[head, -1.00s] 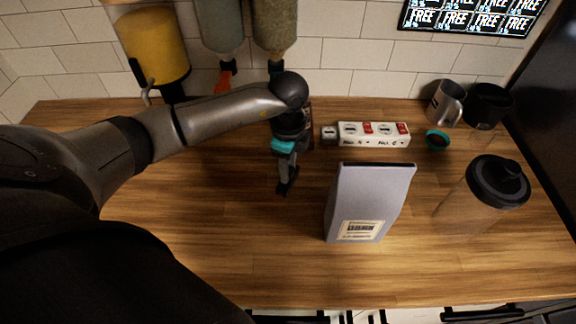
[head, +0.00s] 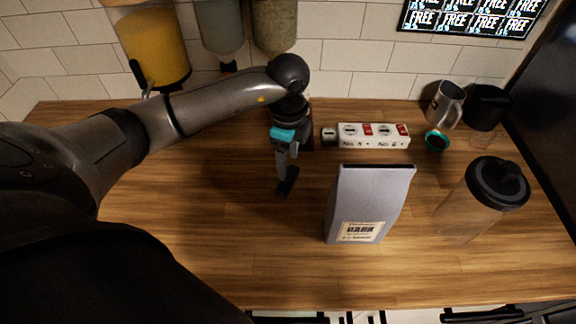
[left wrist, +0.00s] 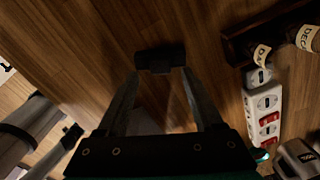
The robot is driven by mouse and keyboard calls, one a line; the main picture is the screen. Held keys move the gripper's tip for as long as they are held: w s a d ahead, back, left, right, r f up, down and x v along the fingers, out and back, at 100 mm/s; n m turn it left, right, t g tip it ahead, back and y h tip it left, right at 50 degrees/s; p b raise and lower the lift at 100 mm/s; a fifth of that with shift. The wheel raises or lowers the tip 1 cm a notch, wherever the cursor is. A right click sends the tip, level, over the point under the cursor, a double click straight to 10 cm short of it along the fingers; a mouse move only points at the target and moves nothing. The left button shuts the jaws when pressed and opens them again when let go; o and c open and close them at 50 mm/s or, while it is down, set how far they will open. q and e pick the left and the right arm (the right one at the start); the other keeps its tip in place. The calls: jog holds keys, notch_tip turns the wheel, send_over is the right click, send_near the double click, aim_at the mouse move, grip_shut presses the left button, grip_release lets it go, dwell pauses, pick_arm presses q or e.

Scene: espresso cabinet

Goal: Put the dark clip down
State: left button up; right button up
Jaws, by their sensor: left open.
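The dark clip (head: 287,182) is a small black piece at the tips of my left gripper in the head view, over the wooden counter left of the grey bag. My left gripper (head: 286,174) points down. In the left wrist view its two fingers (left wrist: 160,76) stand apart, and the dark clip (left wrist: 160,58) shows at and just beyond their tips. The clip appears to lie on the counter; whether a fingertip still touches it I cannot tell. My right gripper is not visible.
The grey bag (head: 366,204) stands right of my gripper. Behind are a white power strip (head: 373,136), a teal-rimmed cup (head: 437,141) and a steel mug (head: 446,104). A lidded clear tumbler (head: 478,205) is at right. The counter (head: 220,215) is bare at front left.

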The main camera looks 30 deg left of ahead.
aim_at(288, 173)
pick_arm(q)
notch_tip(288, 173, up, 9)
jog(key=shift+f, duration=0.2)
jog(key=shift+s+d+f, duration=0.1)
dwell(0.5)
